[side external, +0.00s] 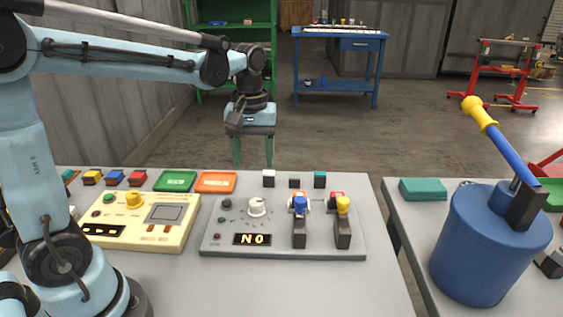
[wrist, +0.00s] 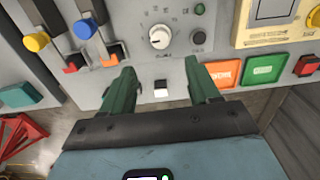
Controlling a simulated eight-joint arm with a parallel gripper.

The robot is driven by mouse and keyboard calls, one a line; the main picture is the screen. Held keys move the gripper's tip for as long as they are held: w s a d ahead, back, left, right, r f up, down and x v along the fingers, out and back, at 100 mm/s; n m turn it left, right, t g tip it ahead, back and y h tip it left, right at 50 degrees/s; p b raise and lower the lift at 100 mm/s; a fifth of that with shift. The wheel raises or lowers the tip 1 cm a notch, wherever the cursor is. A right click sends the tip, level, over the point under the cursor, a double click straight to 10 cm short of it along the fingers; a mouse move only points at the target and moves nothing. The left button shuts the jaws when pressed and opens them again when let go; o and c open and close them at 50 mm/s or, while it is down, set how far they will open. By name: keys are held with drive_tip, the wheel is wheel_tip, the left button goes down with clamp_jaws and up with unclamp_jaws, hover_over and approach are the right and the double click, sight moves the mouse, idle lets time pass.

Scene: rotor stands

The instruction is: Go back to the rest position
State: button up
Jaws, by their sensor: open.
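My gripper (side external: 252,160) hangs pointing down at the back edge of the grey table (side external: 380,290). In the wrist view its two green fingers (wrist: 160,78) are spread apart with nothing held. The grey control panel (side external: 285,225) has a white knob (side external: 257,207), a display reading "NO", and a blue-knobbed lever (side external: 300,204) and a yellow-knobbed lever (side external: 343,206).
A yellow panel (side external: 140,222) lies to the left. Green (side external: 175,181) and orange (side external: 215,182) trays and several small blocks line the back edge. On a second table at right stands a blue cylinder (side external: 490,245) with a yellow-tipped lever. The air above the panels is clear.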

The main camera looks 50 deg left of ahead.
drive_tip(key=shift+r, duration=0.25)
drive_tip(key=shift+s, duration=0.1)
drive_tip(key=s+d+f+m+t, duration=0.1)
drive_tip(key=s+d+m+t, duration=0.3)
drive_tip(key=s+m+t, duration=0.3)
drive_tip(key=shift+s+d+f+m, duration=0.2)
drive_tip(key=shift+s+f+m, duration=0.2)
drive_tip(key=shift+m, duration=0.7)
